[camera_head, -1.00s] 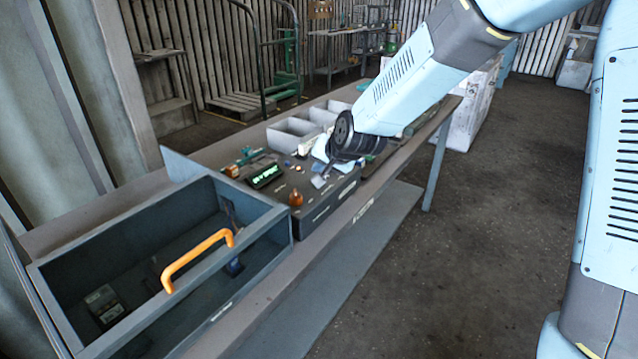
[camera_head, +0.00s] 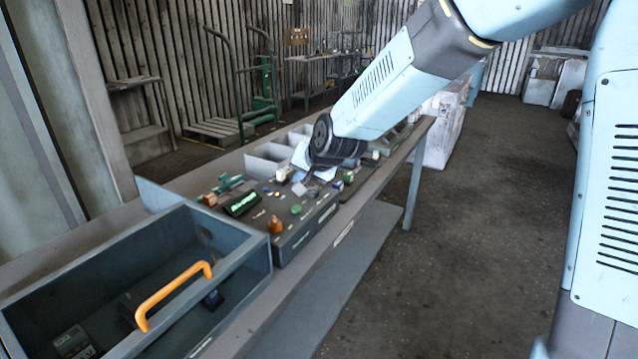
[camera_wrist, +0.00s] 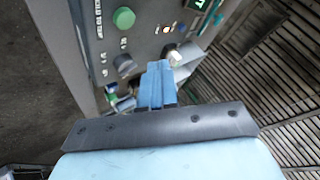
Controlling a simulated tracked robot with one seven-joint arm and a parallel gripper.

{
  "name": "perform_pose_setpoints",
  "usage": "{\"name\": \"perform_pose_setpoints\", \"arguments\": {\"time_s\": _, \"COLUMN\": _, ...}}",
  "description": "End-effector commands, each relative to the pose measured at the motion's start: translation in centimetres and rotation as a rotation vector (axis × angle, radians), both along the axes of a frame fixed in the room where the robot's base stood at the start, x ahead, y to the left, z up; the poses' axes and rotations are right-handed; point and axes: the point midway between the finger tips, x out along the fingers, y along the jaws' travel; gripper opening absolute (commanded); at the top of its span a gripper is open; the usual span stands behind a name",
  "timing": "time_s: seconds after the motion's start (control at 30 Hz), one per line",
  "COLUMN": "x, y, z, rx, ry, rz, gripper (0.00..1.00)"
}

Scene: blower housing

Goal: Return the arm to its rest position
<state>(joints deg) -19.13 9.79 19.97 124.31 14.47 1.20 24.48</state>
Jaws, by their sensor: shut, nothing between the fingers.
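My gripper (camera_wrist: 158,84) shows in the wrist view as two blue fingers pressed together, with nothing between them. In the head view my arm reaches from the upper right down over the workbench, and the gripper's end is mostly hidden behind the dark wrist joint. The gripper is over or beside the dark control box (camera_head: 292,228) on the bench; I cannot tell the gap. The box carries a lit green display (camera_head: 241,204), an orange-brown knob (camera_head: 276,225) and a green button (camera_head: 296,209), which also shows in the wrist view (camera_wrist: 124,17).
An open grey bin (camera_head: 235,275) with an orange handle (camera_head: 173,294) stands at the bench's near end. Grey divided trays (camera_head: 265,165) lie beyond the control box. A green hand truck (camera_head: 264,90) stands behind. The floor (camera_head: 470,220) right of the bench is clear.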

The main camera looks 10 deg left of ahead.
Motion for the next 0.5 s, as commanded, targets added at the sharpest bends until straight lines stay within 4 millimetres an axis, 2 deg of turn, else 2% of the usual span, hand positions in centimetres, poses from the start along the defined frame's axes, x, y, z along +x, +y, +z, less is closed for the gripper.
{"name": "perform_pose_setpoints", "arguments": {"time_s": 0.17, "x": -0.6, "y": -4.8, "z": 2.6, "rx": -0.069, "ry": -0.024, "rz": -0.006, "gripper": 0.0}}
{"name": "perform_pose_setpoints", "arguments": {"time_s": 0.27, "x": -1.4, "y": -8.4, "z": 4.3, "rx": -0.124, "ry": -0.032, "rz": -0.01, "gripper": 0.0}}
{"name": "perform_pose_setpoints", "arguments": {"time_s": 0.5, "x": -4.6, "y": -16.8, "z": 7.5, "rx": -0.246, "ry": -0.036, "rz": -0.027, "gripper": 0.0}}
